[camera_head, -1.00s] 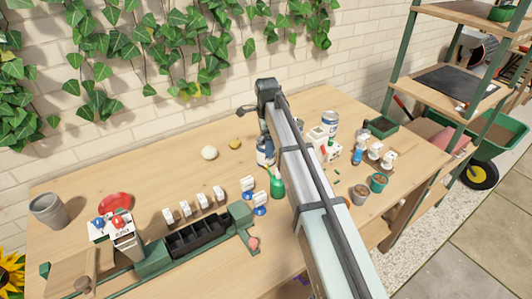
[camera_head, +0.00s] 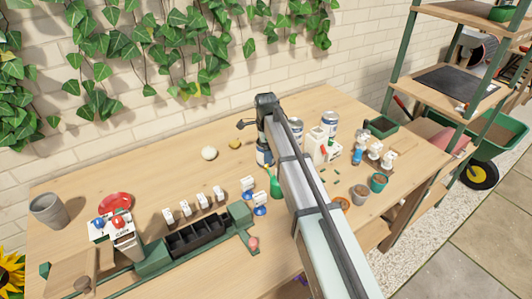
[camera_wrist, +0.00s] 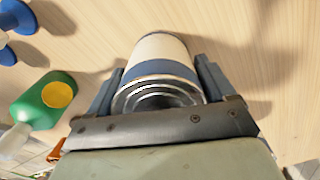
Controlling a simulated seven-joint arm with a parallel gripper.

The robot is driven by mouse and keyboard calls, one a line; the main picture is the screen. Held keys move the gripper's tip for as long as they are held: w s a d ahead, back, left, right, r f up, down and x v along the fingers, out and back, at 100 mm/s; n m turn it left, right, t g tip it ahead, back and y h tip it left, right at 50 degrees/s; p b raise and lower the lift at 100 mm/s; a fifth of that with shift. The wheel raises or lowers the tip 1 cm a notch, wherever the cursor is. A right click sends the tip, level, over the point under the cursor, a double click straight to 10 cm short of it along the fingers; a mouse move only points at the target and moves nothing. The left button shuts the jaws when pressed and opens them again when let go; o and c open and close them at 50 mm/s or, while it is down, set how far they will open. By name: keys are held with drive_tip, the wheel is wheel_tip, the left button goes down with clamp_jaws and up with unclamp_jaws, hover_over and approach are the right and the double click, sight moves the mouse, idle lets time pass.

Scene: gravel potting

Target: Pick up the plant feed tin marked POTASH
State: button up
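A tin with a cream and blue label (camera_wrist: 160,50) stands between the two fingers of my gripper (camera_wrist: 158,66) in the wrist view. The fingers are apart, one on each side of the tin, with what look like narrow gaps; I see no clear grip. Its metal rim faces the camera, and its name cannot be read. In the head view this tin (camera_head: 262,157) is partly hidden by my arm. Two more white and blue tins stand farther right, one (camera_head: 329,118) in clear view and one (camera_head: 299,125) partly behind the arm. Their marks are too small to read.
White containers (camera_head: 317,145) and small pots (camera_head: 378,182) are right of my arm. A black tray (camera_head: 194,238) lies front left. The bench's back left is mostly clear.

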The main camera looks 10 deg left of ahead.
drive_tip(key=c, duration=0.9)
drive_tip(key=shift+r, duration=0.1)
